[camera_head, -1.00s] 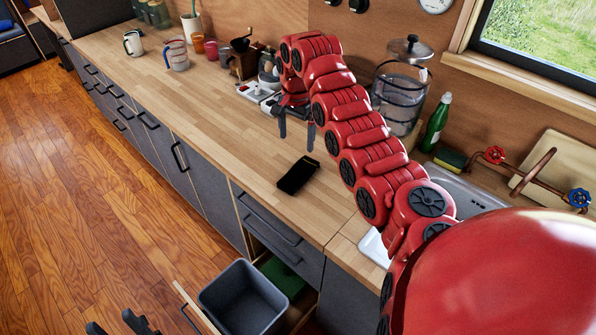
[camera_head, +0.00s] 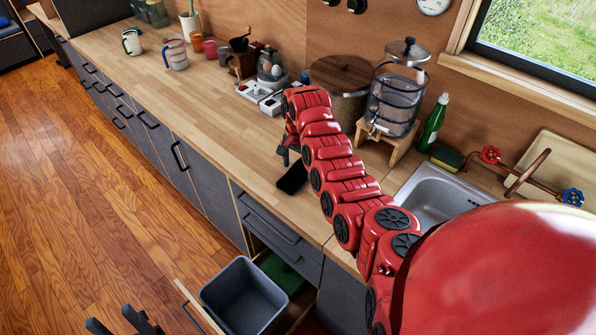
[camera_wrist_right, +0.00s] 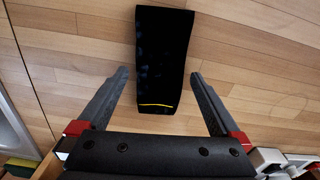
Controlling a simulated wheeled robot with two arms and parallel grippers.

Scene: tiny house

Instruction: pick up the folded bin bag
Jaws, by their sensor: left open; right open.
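The folded bin bag (camera_head: 292,179) is a flat black rectangle on the wooden counter. In the right wrist view the bag (camera_wrist_right: 163,50) has a yellow line across its near end. My right gripper (camera_head: 290,156) is over the counter at the bag and partly hides it. In the right wrist view its fingers are open and apart, one on each side of the bag's near end, with nothing between them gripped. Whether the fingertips touch the counter I cannot tell. My left gripper (camera_head: 118,322) is open and empty at the bottom left, near the open drawer.
A grey bin (camera_head: 244,298) stands in the pulled-out drawer below the counter. The counter left of the bag is clear.

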